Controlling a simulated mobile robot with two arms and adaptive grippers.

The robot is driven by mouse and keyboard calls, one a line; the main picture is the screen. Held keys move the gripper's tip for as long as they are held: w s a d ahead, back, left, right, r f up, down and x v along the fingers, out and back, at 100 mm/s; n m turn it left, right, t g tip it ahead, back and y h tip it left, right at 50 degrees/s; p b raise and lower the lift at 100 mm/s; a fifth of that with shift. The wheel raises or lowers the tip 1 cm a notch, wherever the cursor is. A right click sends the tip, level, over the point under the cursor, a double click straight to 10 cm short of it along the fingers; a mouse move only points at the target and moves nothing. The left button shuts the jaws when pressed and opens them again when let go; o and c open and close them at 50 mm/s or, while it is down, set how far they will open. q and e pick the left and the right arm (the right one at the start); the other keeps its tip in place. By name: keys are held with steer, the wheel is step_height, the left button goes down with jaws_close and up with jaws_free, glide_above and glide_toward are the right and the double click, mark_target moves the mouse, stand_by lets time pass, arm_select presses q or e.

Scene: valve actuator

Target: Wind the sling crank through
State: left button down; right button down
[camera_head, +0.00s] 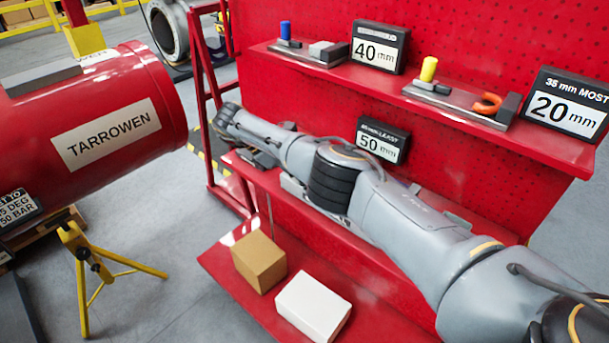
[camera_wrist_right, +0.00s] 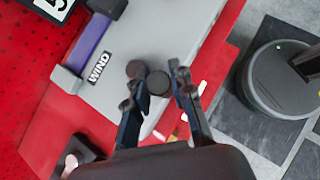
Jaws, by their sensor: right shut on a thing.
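In the right wrist view, a grey housing (camera_wrist_right: 150,42) carries a WIND label (camera_wrist_right: 99,66) and a purple band (camera_wrist_right: 86,42) along one side. A dark round crank knob (camera_wrist_right: 159,83) sits between the fingertips of my right gripper (camera_wrist_right: 161,80), which is shut on it. A second dark round piece (camera_wrist_right: 135,69) lies beside the knob. In the head view my right arm reaches across the middle shelf and hides most of the housing and crank. My left gripper is not in view.
A red rack (camera_head: 225,170) holds 40 mm (camera_head: 379,46), 20 mm (camera_head: 566,103) and 50 mm (camera_head: 382,141) signs. A brown box (camera_head: 259,262) and white box (camera_head: 313,305) sit on its lower shelf.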

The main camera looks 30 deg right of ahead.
steer(key=shift+a, duration=0.1)
steer(key=c, duration=1.1)
jaws_free()
steer(key=shift+c, duration=0.2)
